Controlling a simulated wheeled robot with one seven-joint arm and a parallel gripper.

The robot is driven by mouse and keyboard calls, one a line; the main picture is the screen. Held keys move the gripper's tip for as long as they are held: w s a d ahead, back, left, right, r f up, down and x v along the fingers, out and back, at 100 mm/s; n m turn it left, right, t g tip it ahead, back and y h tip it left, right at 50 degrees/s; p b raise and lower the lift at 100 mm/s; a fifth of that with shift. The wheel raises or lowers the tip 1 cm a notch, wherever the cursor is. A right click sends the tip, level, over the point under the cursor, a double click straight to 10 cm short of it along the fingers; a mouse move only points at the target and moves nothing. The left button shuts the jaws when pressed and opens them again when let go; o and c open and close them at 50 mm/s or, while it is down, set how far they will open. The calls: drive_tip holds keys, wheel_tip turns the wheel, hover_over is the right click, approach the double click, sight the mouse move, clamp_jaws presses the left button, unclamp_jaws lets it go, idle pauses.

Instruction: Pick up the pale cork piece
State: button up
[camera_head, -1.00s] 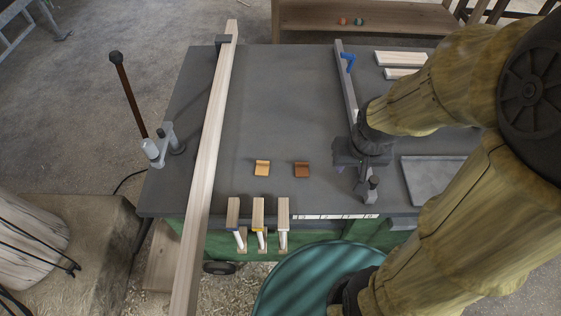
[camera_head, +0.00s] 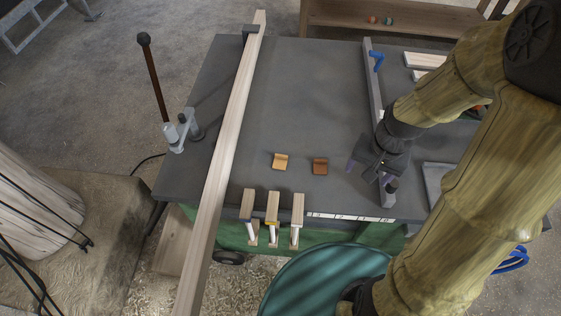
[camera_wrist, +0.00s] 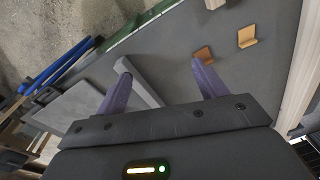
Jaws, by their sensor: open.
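The pale cork piece (camera_head: 280,161) is a small light orange-tan bent piece on the dark grey bench top. In the wrist view the pale cork piece (camera_wrist: 247,37) lies at the upper right, clear of the fingers. A darker brown piece (camera_head: 320,167) of like shape lies just right of it; it also shows in the wrist view (camera_wrist: 203,55), just beyond the right fingertip. My gripper (camera_head: 367,176) is open and empty, above the bench to the right of both pieces. Its purple fingers are spread in the wrist view (camera_wrist: 160,72).
A long pale beam (camera_head: 225,140) crosses the bench's left side. A grey rail (camera_head: 372,90) with a blue clamp stands beside my arm. Several wood-topped clamps (camera_head: 272,206) sit at the front edge. A grey tray (camera_head: 436,180) is at right.

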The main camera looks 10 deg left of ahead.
sight(280, 162)
drive_tip(key=w+a+f+m+g+y+b, duration=0.1)
drive_tip(key=a+f+m+y, duration=0.1)
drive_tip(key=f+m, duration=0.1)
drive_tip(key=w+a+f+m+g+y+b, duration=0.1)
drive_tip(key=w+a+f+m+y, duration=0.1)
drive_tip(key=f, duration=0.3)
drive_tip(key=w+a+f+m+y+b, duration=0.1)
drive_tip(key=w+f+m+y, duration=0.1)
drive_tip(key=f, duration=0.3)
drive_tip(key=shift+w+a+f+m+g+y, duration=0.15)
drive_tip(key=shift+a+m+g+y, duration=0.25)
drive_tip(key=shift+m, duration=0.4)
drive_tip(key=w+m, duration=0.1)
drive_tip(key=a+m+y, duration=0.1)
drive_tip(key=w+m+y, duration=0.1)
drive_tip(key=shift+w+a+f+b, duration=0.2)
drive_tip(key=shift+w+f+b, duration=0.15)
drive_tip(key=shift+b, duration=0.05)
drive_tip(key=w+m+t+y, duration=0.1)
drive_tip(key=w, duration=0.1)
drive_tip(key=w+r+m+t+y, duration=0.1)
drive_tip(key=w+m+y, duration=0.1)
drive_tip(key=shift+d+m+y+b, duration=0.15)
drive_tip(key=shift+m+y+b, duration=0.15)
drive_tip(key=shift+b, duration=0.1)
drive_tip(key=shift+w+d+r+m+y, duration=0.1)
drive_tip(key=shift+w+r+m+y, duration=0.1)
drive_tip(key=shift+w+m+y, duration=0.15)
